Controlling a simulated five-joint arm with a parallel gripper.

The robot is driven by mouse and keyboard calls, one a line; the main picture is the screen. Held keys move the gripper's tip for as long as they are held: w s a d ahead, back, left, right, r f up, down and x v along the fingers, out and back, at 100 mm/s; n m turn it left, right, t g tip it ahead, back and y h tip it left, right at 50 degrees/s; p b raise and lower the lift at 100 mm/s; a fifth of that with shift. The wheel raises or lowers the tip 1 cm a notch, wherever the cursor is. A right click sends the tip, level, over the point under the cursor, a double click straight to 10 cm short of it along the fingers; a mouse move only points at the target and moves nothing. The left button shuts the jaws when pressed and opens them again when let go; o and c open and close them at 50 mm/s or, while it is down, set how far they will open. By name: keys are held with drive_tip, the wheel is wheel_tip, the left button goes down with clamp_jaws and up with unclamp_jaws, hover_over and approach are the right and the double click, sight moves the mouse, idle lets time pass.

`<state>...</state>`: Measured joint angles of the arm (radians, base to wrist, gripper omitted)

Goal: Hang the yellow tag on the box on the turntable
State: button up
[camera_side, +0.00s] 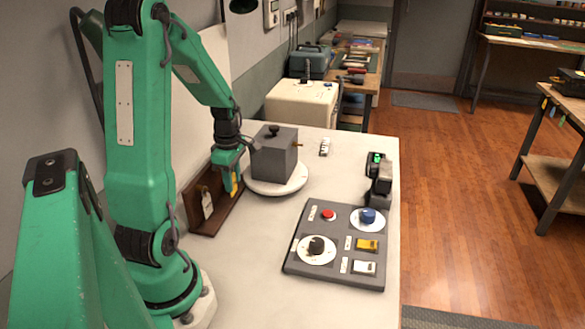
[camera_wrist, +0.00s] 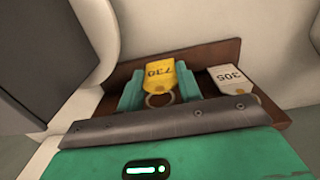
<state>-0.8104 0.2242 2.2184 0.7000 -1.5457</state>
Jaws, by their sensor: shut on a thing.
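The yellow tag (camera_wrist: 160,72), marked 730 with a metal ring, is between the two teal fingers of my gripper (camera_wrist: 160,88). In the side view my gripper (camera_side: 233,177) is shut on the yellow tag (camera_side: 235,187) close to the wooden rack (camera_side: 208,219), left of the box. I cannot tell whether the tag touches the rack. The grey box (camera_side: 272,160) has a dark knob on top and a small brass-coloured peg on its right side. It stands on the round white turntable (camera_side: 262,189).
A white tag (camera_wrist: 228,80) marked 305 is at the rack. A dark control panel (camera_side: 320,268) with buttons and dials lies at the front. A small black device (camera_side: 379,180) with a green light stands at the table's right. Bare tabletop (camera_side: 335,175) lies between turntable and device.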

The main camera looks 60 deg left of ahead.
drive_tip(key=shift+w+d+r, duration=0.35)
drive_tip(key=shift+w+d, duration=0.4)
drive_tip(key=shift+w, duration=0.1)
drive_tip(key=w+d, duration=0.1)
drive_tip(key=w, duration=1.1)
drive_tip(key=w+d+r, duration=0.1)
drive_tip(key=w+d, duration=0.1)
drive_tip(key=w, duration=1)
drive_tip(key=shift+w+d+r, duration=0.15)
drive_tip(key=shift+w+d, duration=0.15)
drive_tip(key=shift+w, duration=0.1)
drive_tip(key=shift+s+a, duration=0.2)
drive_tip(key=shift+a, duration=0.05)
